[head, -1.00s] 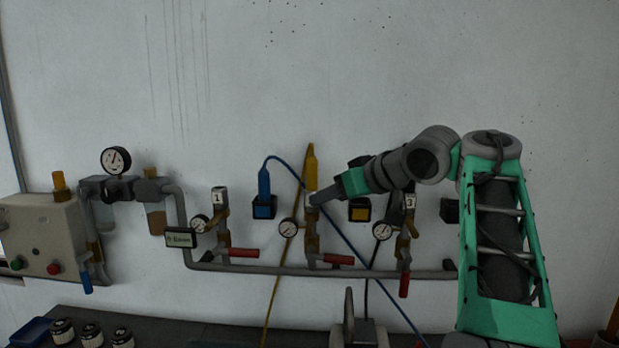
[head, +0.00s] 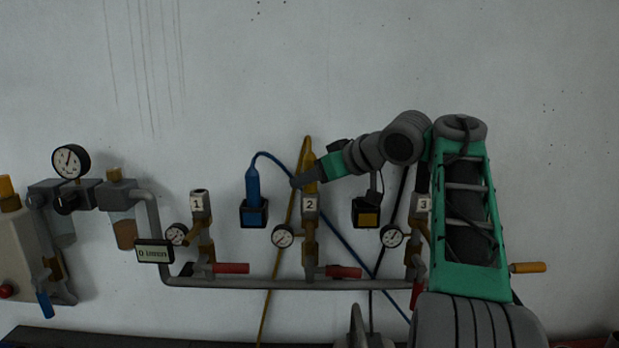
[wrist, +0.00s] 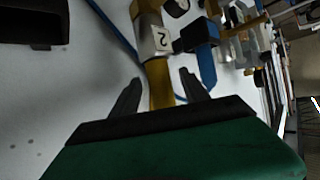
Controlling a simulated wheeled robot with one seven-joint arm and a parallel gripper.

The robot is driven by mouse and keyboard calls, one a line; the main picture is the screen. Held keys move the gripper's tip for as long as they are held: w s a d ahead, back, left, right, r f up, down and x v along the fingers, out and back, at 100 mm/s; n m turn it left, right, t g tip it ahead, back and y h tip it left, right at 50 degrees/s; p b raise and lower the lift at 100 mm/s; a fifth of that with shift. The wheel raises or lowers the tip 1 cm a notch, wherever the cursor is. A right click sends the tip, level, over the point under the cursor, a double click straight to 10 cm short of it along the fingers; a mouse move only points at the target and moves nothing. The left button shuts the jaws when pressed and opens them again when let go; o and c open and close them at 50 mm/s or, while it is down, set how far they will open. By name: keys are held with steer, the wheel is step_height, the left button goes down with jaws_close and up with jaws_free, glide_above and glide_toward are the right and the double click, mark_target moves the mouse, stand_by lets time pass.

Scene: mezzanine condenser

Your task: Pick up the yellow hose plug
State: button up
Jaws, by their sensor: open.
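The yellow hose plug (head: 308,161) stands upright in the port marked 2 (head: 310,204) on the wall manifold, with a yellow hose running from its top. My gripper (head: 298,183) reaches in from the right and covers part of the plug. In the wrist view the plug's yellow body (wrist: 161,88) lies between the two dark fingers of my gripper (wrist: 161,80), with room on both sides. The fingers are open and are not closed on it. The plug's far end is hidden behind my gripper's palm.
A blue plug (head: 253,186) sits in a black holder (head: 254,216) left of port 2, its blue hose crossing behind. Another black holder (head: 367,215) is at right. Gauges (head: 283,236) and red-handled valves (head: 343,272) line the pipe (head: 260,283) below.

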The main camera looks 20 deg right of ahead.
steer(key=x, duration=0.3)
steer(key=shift+w+a, duration=0.2)
steer(key=shift+w, duration=0.1)
steer(key=shift+d, duration=0.1)
jaws_close()
